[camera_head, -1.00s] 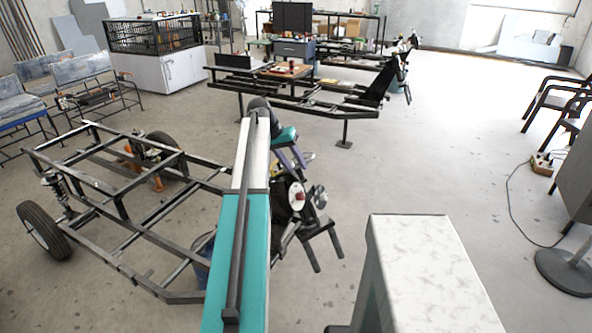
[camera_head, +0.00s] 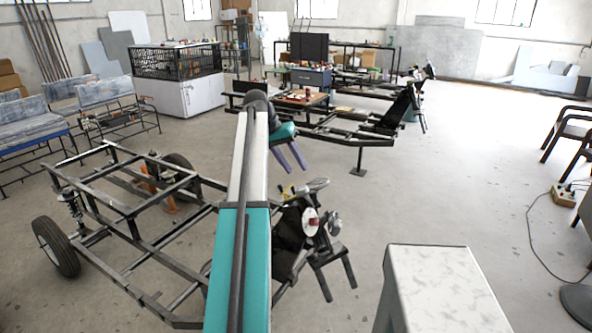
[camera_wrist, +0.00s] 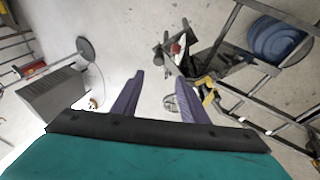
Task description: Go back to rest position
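My gripper (camera_head: 290,158) is teal with two purple fingers and hangs from my arm in the middle of the head view. A black metal vehicle frame (camera_head: 135,229) with wheels stands on the floor at left. A dark coil spring (camera_head: 71,207) stands upright on it near the front-left wheel (camera_head: 55,246). My arm hides part of the frame's right side.
A white-topped block (camera_head: 440,287) stands at front right. A second frame (camera_head: 340,133) is behind my gripper. Benches (camera_head: 40,132) and a white cabinet (camera_head: 190,97) stand at left. Chairs (camera_head: 565,130) and a power strip with a cable (camera_head: 564,196) are at right. Floor at centre right is clear.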

